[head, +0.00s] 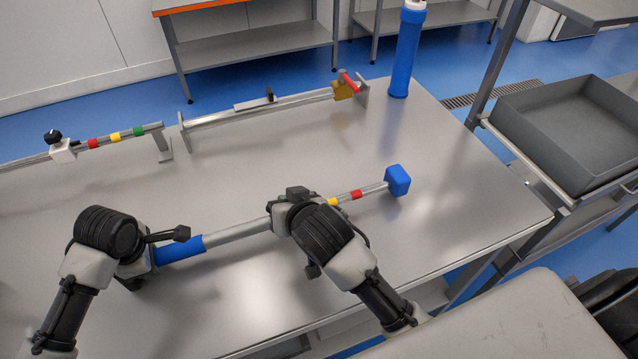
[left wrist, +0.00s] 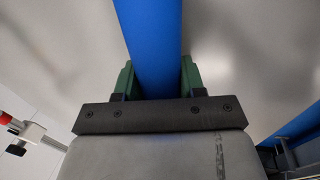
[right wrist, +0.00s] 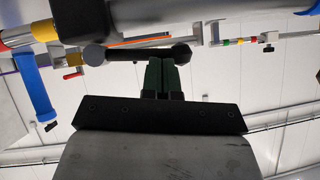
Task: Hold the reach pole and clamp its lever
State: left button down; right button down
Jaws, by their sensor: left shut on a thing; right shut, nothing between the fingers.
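The reach pole lies across the table in the head view, a silver tube (head: 238,231) with a blue grip (head: 180,249), yellow and red bands and a blue end block (head: 397,180). My left gripper (left wrist: 155,80) is shut around the blue grip, one finger on each side. My right gripper (right wrist: 161,77) is shut and empty, over the pole's middle. In the right wrist view its fingertips are close to the black lever (right wrist: 140,53), a bar with round ends beside the tube. I cannot tell whether they touch. My right arm hides the lever in the head view.
Behind lie a banded rod (head: 105,139) with a white block and another rod (head: 265,104) with a yellow block and red handle, on brackets. A blue cylinder (head: 405,55) stands at the back right. A grey tub (head: 545,140) is on the right. The table's right part is clear.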

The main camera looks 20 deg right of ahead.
jog(key=a+v, duration=0.1)
jog(key=v, duration=0.6)
jog(key=shift+d, duration=0.5)
jog(key=shift+s+r, duration=0.1)
jog(key=shift+r, duration=0.05)
pick_arm(q)
jog(key=c, duration=0.6)
grip_release()
jog(key=shift+s+r, duration=0.4)
jog(key=shift+r, duration=1.55)
jog(key=shift+s+r, duration=0.35)
jog(key=shift+r, duration=1.65)
jog(key=shift+s+r, duration=0.4)
jog(key=shift+r, duration=1.55)
